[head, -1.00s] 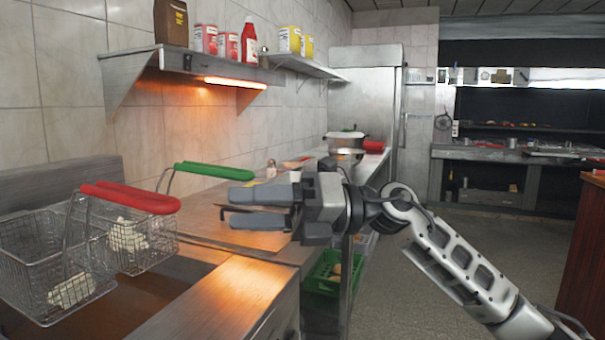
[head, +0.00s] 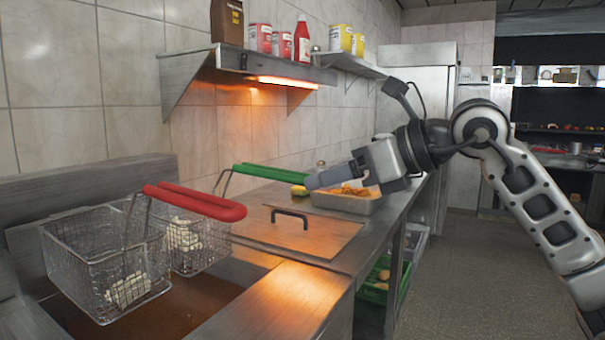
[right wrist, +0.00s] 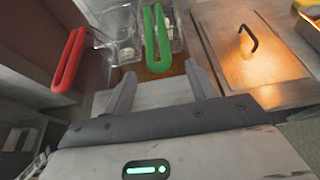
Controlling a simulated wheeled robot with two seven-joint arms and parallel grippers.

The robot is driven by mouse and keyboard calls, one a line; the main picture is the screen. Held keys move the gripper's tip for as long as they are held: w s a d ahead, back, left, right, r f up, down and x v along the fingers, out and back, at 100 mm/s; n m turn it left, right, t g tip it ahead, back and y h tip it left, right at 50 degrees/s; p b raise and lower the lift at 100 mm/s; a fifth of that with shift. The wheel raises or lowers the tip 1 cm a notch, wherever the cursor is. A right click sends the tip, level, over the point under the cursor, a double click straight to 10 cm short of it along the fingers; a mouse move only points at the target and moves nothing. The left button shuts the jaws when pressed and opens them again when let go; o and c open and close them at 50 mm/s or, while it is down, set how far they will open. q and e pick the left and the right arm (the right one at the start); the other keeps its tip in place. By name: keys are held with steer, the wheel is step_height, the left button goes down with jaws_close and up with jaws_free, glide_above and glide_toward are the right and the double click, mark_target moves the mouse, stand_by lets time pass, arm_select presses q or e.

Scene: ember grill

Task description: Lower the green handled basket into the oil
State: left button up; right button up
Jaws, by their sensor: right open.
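The green handled basket (head: 184,247) hangs at the fryer behind the red handled one, with pale food inside. Its green handle (head: 270,173) reaches right toward my right gripper (head: 313,182). In the right wrist view the green handle (right wrist: 157,40) lies ahead of and between the two open fingers (right wrist: 160,92), which are empty. The basket with the red handle (head: 195,202) is nearer; its wire body (head: 70,250) also holds pale food. The oil (head: 180,305) is the brown surface in the fryer below the baskets. My left gripper is out of view.
A metal lid with a dark handle (head: 290,217) lies on the counter right of the fryer. A tray of orange-brown food (head: 345,203) stands behind it. A lit shelf (head: 270,72) with cans and bottles hangs above.

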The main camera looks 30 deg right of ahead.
mark_target(294, 178)
steer(key=x, duration=0.6)
steer(key=shift+p, duration=0.4)
steer(key=shift+w+a, duration=0.1)
